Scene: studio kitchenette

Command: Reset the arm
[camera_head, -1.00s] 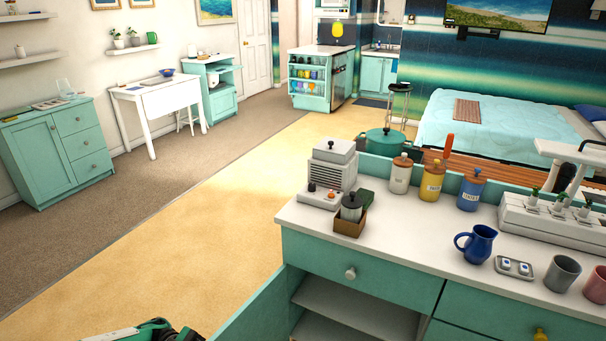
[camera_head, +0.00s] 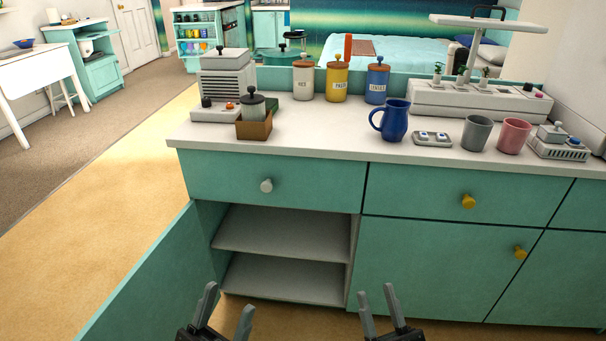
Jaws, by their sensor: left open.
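My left gripper (camera_head: 228,301) is at the bottom of the head view, left of centre. Its two dark grey fingers are spread apart with nothing between them. My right gripper (camera_head: 376,300) is at the bottom, right of centre, with its fingers also spread and empty. Both are in front of the teal counter cabinet, touching nothing that I can see. The arms behind the grippers are cut off by the lower picture edge.
The open cabinet door (camera_head: 145,285) sticks out on the left, beside empty white shelves (camera_head: 285,232). On the white countertop (camera_head: 320,142) stand a blue pitcher (camera_head: 394,121), jars, and grey and pink cups. The sandy floor at left is clear.

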